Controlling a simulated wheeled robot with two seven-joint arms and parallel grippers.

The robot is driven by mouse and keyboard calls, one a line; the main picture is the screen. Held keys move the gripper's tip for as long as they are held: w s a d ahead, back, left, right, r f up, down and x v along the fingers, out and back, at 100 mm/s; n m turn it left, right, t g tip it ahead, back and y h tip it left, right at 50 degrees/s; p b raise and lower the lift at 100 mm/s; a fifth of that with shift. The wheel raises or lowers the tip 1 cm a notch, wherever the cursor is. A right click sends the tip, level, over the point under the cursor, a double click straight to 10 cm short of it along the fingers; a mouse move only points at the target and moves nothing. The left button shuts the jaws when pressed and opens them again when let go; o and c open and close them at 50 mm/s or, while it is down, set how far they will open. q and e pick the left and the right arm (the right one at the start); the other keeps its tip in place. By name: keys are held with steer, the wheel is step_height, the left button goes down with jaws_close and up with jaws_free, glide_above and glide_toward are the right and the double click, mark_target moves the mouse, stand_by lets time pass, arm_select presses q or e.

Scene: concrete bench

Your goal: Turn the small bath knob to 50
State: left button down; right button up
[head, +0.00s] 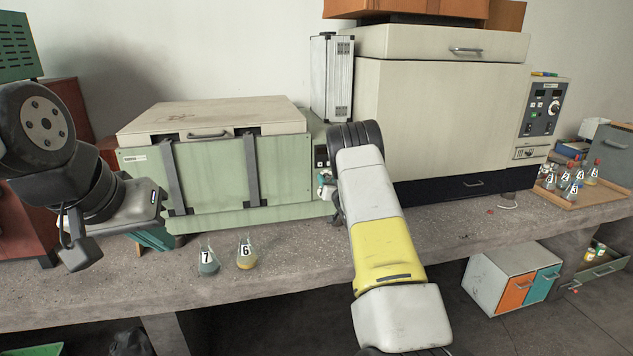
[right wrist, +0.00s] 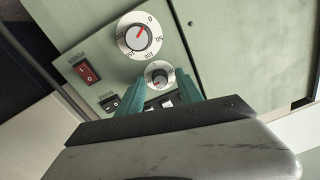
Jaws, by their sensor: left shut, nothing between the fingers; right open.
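The small knob (right wrist: 158,77) is a grey dial with a pale ring in the right wrist view, below a larger dial (right wrist: 139,36) with a red pointer. Its numbers are too small to read and its lower part is near my fingers. My right gripper (right wrist: 160,97) is open, its teal fingers on either side of the small knob; I cannot tell whether they touch it. In the head view my right gripper (head: 323,188) is at the control panel (head: 320,156) of the green bath (head: 215,175), and my arm hides the knob. My left gripper (head: 153,239) is shut and empty, left of the bath's front.
A red power switch (right wrist: 88,72) and a black switch (right wrist: 110,102) sit beside the small knob. Flasks 7 (head: 208,262) and 6 (head: 246,257) stand on the bench before the bath. A large cream oven (head: 440,115) stands close on the right.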

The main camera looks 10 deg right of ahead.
jaws_close()
steer(key=shift+n, duration=0.3)
steer(key=n, duration=0.9)
steer(key=shift+a+n, duration=0.1)
steer(key=shift+n, duration=0.2)
steer(key=n, duration=0.6)
steer(key=shift+h, duration=0.3)
steer(key=n, duration=0.3)
steer(key=shift+n, duration=2)
